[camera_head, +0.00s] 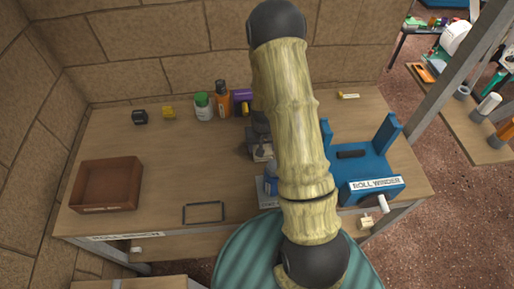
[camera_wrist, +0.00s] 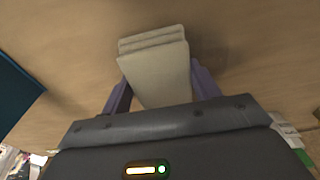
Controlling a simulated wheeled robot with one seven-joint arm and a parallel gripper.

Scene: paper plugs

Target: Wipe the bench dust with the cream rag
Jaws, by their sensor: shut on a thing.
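My gripper (camera_wrist: 160,82) is shut on the cream rag (camera_wrist: 158,70), a folded pad with stacked layers, held between two purple fingers in the wrist view. The wooden bench (camera_head: 160,165) lies under it; its top also fills much of the wrist view (camera_wrist: 60,40). I cannot tell whether the rag touches the bench. A faint darker patch shows beside the rag in the wrist view; I cannot tell if it is dust or shadow. In the head view my arm covers the middle of the bench, and I see no clear dust there.
A blue roll winder (camera_head: 370,165) stands on the right. A brown open tray (camera_head: 106,185) and a thin dark frame (camera_head: 203,212) are on the left and front. A green-lidded jar (camera_head: 203,107) and an orange bottle (camera_head: 222,100) stand at the back. The left-centre is clear.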

